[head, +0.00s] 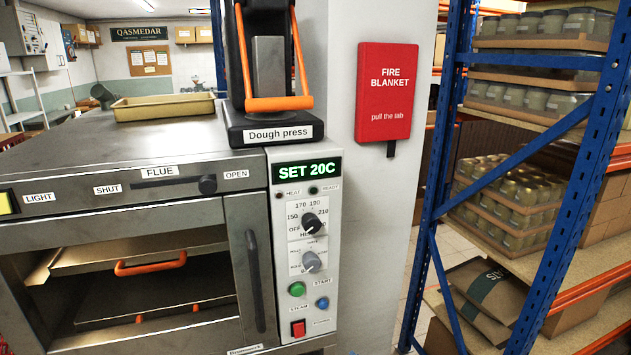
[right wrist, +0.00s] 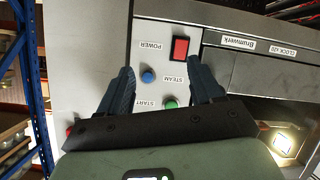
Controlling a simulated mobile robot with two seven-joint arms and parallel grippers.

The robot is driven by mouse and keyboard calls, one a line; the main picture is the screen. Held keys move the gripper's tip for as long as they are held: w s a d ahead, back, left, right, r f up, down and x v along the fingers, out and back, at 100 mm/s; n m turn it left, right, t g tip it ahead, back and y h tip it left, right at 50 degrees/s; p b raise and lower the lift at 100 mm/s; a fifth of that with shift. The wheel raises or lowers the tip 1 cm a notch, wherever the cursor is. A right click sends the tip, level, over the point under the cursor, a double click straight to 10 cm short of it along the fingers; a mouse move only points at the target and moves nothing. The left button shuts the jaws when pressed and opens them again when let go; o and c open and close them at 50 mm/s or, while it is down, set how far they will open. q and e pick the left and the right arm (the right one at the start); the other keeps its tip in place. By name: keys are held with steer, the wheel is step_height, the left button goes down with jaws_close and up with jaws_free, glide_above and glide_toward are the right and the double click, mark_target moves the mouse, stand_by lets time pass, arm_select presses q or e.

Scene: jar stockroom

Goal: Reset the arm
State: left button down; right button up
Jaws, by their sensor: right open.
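My right gripper (right wrist: 162,68) shows only in the right wrist view. Its two dark fingers are apart with nothing between them, and they point at the oven's control panel (head: 322,255). The red power switch (right wrist: 180,48), the blue steam button (right wrist: 148,75) and the green start button (right wrist: 170,102) show around and between the fingers, upside down. Whether a finger touches the panel cannot be told. Neither arm shows in the head view, and my left gripper is in no view.
The steel oven (head: 130,220) fills the left, its display (head: 307,171) reading SET 20C. A dough press (head: 270,130) and a yellow tray (head: 164,107) stand on top. A red fire blanket case (head: 387,92) hangs on the pillar. Blue racking (head: 432,215) with jars stands right.

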steer(key=s+d+f+m+g+h+p, duration=0.15)
steer(key=s+f, duration=0.25)
steer(key=f, duration=0.4)
steer(key=s+d+f+m+g, duration=0.2)
steer(key=s+d+f+g, duration=0.15)
steer(key=f, duration=0.45)
steer(key=s+d+f+m+g+p, duration=0.15)
steer(key=s+f, duration=0.25)
steer(key=f, duration=0.4)
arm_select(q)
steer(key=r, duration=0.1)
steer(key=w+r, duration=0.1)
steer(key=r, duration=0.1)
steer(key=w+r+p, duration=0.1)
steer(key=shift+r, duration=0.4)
arm_select(e)
steer(key=s+f+m+g, duration=0.3)
steer(key=s+f, duration=0.2)
steer(key=s, duration=0.6)
steer(key=s+f+m+g+y, duration=0.1)
steer(key=s+f+m+g, duration=0.2)
steer(key=s, duration=0.8)
step_height(320, 180, down, 2)
steer(key=shift+g, duration=0.55)
